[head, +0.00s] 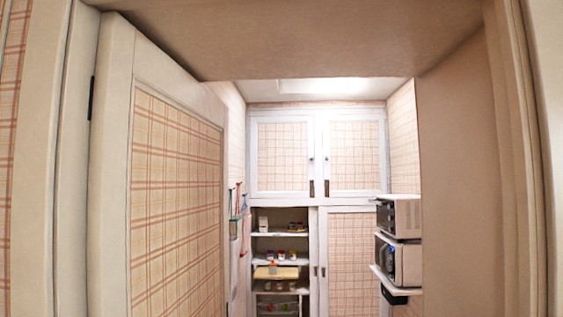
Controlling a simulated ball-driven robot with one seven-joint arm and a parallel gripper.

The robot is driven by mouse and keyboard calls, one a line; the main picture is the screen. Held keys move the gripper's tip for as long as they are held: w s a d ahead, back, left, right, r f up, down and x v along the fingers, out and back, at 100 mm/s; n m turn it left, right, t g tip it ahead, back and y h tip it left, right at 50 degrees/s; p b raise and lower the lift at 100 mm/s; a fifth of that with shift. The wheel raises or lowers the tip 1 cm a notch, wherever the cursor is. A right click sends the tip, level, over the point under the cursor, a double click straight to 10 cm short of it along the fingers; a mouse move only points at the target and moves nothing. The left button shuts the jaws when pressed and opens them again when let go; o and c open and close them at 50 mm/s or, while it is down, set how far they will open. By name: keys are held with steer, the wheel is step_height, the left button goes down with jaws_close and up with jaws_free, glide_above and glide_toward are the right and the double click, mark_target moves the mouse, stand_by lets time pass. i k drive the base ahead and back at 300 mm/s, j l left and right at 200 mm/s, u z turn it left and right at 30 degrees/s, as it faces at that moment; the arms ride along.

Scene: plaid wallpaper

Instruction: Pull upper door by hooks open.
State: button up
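The upper cabinet has two white-framed plaid doors at the far end of the small room. The upper left door (283,156), on the side of the wall hooks, looks shut. The upper right door (354,156) beside it also looks shut. Small dark knobs and dark handles sit near the middle, where the two doors meet. Several coloured items (239,215) hang on the left wall next to the cabinet; the hooks themselves are too small to make out. My gripper is not in view.
A large plaid-panelled door (175,200) stands swung open at the left of the doorway. Below are open shelves (281,234) with small items and a lower right door (349,260). Appliances (399,216) stand on wall shelves at the right. The middle passage looks clear.

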mark_target(283, 148)
steer(key=i+z, duration=0.15)
steer(key=i, duration=5.35)
steer(key=j, duration=0.1)
